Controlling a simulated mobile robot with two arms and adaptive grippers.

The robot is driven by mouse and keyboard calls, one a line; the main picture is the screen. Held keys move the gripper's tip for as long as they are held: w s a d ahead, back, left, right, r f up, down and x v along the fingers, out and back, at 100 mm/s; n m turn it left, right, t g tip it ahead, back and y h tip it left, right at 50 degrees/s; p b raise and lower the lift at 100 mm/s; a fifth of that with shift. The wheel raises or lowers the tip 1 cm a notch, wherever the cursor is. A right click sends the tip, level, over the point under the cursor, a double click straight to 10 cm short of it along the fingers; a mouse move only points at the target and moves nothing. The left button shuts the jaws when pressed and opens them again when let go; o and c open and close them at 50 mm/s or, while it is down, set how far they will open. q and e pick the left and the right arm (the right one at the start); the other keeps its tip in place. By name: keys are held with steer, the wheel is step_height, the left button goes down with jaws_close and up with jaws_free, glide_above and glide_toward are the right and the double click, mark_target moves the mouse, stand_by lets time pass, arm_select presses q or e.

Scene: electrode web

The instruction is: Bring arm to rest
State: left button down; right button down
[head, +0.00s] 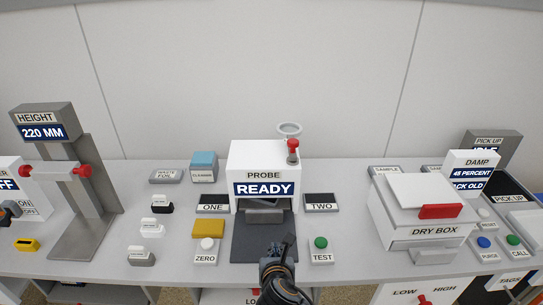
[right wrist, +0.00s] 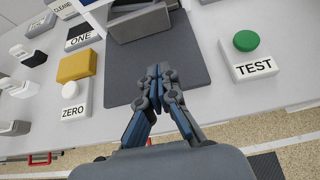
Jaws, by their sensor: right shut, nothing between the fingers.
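My right gripper (head: 288,242) is at the bottom centre of the head view, over the front of the dark mat of the white probe station (head: 264,160). The station's display reads READY. In the right wrist view the fingers of this gripper (right wrist: 158,72) are together with nothing between them, above the dark mat (right wrist: 205,65). The TEST block with its green button (right wrist: 245,41) is to the right, and the ZERO block with its white button (right wrist: 75,85) is to the left.
The dry box (head: 425,231) with a red handle stands on the right of the bench. The height stand (head: 45,118), reading 220 MM, stands on the left. A red-knobbed lever (head: 293,148) is on the probe station. Bench surface is clear between TEST and the dry box.

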steer(key=s+d+f+m+g, duration=0.1)
steer(key=s+d+m+g, duration=0.2)
steer(key=s+d+m, duration=0.55)
steer(key=s+d+f+m+g, duration=0.2)
steer(key=s+d+m+g, duration=0.15)
steer(key=s+m, duration=0.9)
steer(key=s+d+f+m+g, duration=0.1)
steer(key=s+d+m+g, duration=0.1)
steer(key=s+d+m, duration=0.85)
steer(key=w+a+f+m+g+b, duration=0.1)
steer(key=a+f, duration=0.1)
steer(key=f, duration=1.1)
steer(key=w+a+f+m, duration=0.1)
steer(key=a+f, duration=0.1)
steer(key=f, duration=1.1)
arm_select(q)
steer(key=shift+w+a+f+b, duration=0.15)
steer(key=shift+f+b, duration=0.1)
steer(key=shift+f, duration=0.25)
steer(key=shift+w+d+f+b, duration=0.1)
steer(key=shift+f+b, duration=0.1)
steer(key=shift+f, duration=0.25)
arm_select(e)
steer(key=s+d+f+g, duration=0.1)
steer(key=s+d+f, duration=0.2)
steer(key=s+f, duration=1.4)
steer(key=shift+s+f, duration=0.35)
steer(key=shift+f, duration=0.4)
